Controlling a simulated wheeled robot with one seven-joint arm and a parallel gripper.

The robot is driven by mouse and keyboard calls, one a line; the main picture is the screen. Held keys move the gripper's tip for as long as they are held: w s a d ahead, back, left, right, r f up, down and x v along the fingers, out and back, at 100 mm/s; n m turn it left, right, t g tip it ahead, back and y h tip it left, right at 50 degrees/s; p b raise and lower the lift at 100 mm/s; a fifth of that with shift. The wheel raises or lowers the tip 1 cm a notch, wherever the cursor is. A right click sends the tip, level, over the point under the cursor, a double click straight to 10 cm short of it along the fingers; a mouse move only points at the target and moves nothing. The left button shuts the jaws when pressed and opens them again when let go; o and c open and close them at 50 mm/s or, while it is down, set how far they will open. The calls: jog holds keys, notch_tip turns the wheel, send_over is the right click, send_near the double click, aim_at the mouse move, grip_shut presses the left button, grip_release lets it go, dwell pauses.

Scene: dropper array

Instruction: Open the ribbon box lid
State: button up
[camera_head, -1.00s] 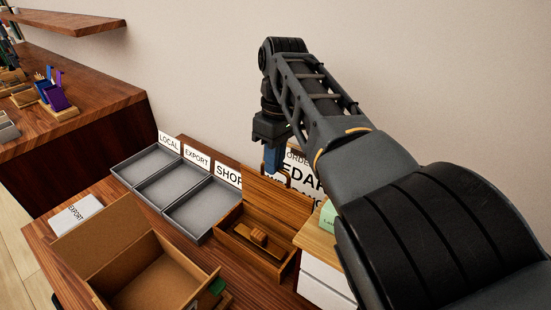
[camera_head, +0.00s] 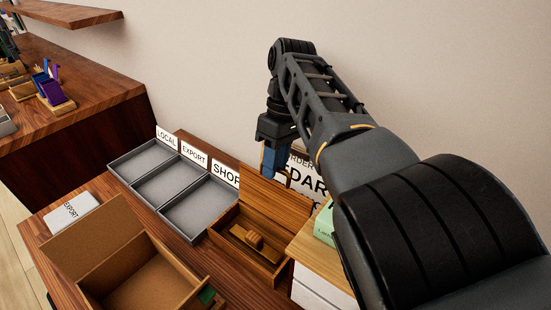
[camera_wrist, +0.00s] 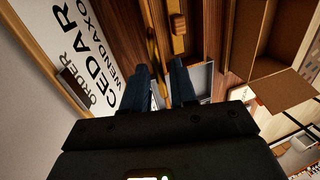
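The ribbon box (camera_head: 238,247) is a wooden box on the table in the head view. Its lid (camera_head: 277,205) stands raised along the back side, and the inside is exposed. A light wooden piece (camera_head: 254,239) lies inside; it also shows in the wrist view (camera_wrist: 178,25). My gripper (camera_head: 269,174) points down just behind the lid's upper edge. In the wrist view its two dark blue fingers (camera_wrist: 160,68) are apart with a gap between them, and nothing is clearly held. Whether a finger touches the lid is unclear.
A grey three-part tray (camera_head: 172,186) stands left of the box, with label signs behind it. An open cardboard box (camera_head: 100,239) is at the front left. A white drawer unit (camera_head: 318,283) stands close on the right. An order sign (camera_head: 309,180) is behind the lid.

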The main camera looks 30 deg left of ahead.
jog(key=shift+o, duration=0.7)
jog(key=shift+r, duration=0.2)
jog(key=shift+w+r, duration=0.1)
jog(key=b+v, duration=0.1)
jog(key=v, duration=0.6)
jog(key=shift+r, duration=0.25)
